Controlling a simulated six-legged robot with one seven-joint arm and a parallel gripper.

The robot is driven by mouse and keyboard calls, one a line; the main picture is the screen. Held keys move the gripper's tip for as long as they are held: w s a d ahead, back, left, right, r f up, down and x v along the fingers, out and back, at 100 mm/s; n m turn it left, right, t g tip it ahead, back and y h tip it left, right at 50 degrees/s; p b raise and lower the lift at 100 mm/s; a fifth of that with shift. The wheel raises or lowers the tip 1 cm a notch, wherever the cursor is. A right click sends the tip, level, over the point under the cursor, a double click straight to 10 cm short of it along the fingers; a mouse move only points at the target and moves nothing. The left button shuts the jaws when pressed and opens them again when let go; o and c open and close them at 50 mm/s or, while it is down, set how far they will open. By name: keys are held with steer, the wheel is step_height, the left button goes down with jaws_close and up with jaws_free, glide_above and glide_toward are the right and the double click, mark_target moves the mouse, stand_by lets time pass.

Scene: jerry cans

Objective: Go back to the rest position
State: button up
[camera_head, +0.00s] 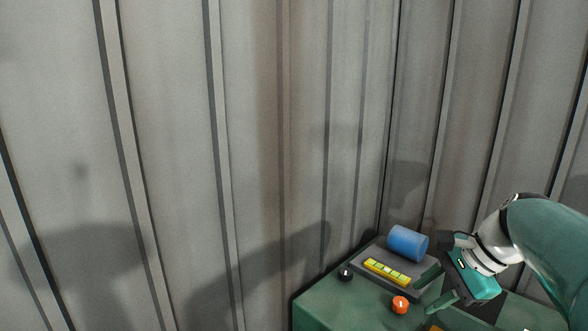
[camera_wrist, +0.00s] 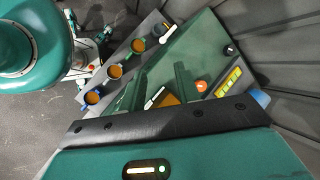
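My gripper (camera_head: 433,290) is at the lower right of the head view, above the green table (camera_head: 335,298). Its two green fingers are spread apart with nothing visible between them. In the wrist view the fingers (camera_wrist: 160,88) point up the picture over the green surface, also apart. A blue cylinder (camera_head: 407,243) lies on a dark grey plate at the table's back corner, just beyond and left of my gripper. A yellow bar with green segments (camera_head: 387,272) lies in front of the cylinder.
An orange round piece (camera_head: 400,305) and a black round piece (camera_head: 345,273) sit on the table. The wrist view shows several orange-faced round pieces (camera_wrist: 115,72) along a grey strip, and a brownish-yellow block (camera_wrist: 168,99) near the fingers. Corrugated grey walls (camera_head: 270,140) rise close behind.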

steer(key=s+a+f+n+t+h, duration=0.2)
steer(key=s+a+f+n+h, duration=0.3)
steer(key=s+a+n, duration=0.6)
steer(key=n, duration=0.4)
steer(key=shift+s+a+f+n, duration=0.2)
steer(key=shift+s+n, duration=0.05)
steer(key=shift+n, duration=0.15)
steer(key=shift+s+d, duration=0.1)
